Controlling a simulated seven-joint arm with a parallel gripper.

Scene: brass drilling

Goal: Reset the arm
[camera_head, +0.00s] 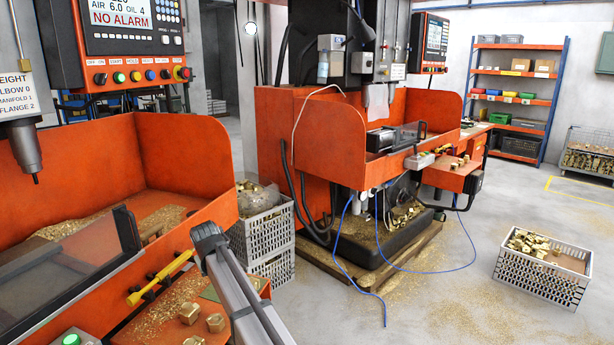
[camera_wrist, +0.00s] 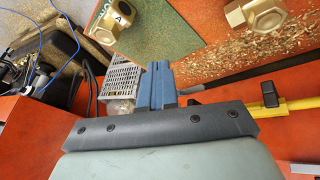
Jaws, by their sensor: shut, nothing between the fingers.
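My gripper (camera_wrist: 157,84) shows in the wrist view as two blue fingers close together beyond a dark bolted plate. It is shut, with nothing held between the fingers. In the head view my grey arm rises from the bottom centre and ends in a dark part in front of the left orange machine (camera_head: 185,150). I cannot make out the fingers there. Brass fittings (camera_head: 215,322) lie on the orange ledge at the machine's front.
A yellow handle (camera_head: 160,277) runs along the left machine's front, close to my arm. Stacked grey crates (camera_head: 262,232) stand just behind my arm. A second orange machine (camera_head: 320,145) stands beyond. A crate of brass parts (camera_head: 543,265) sits on the open floor at right.

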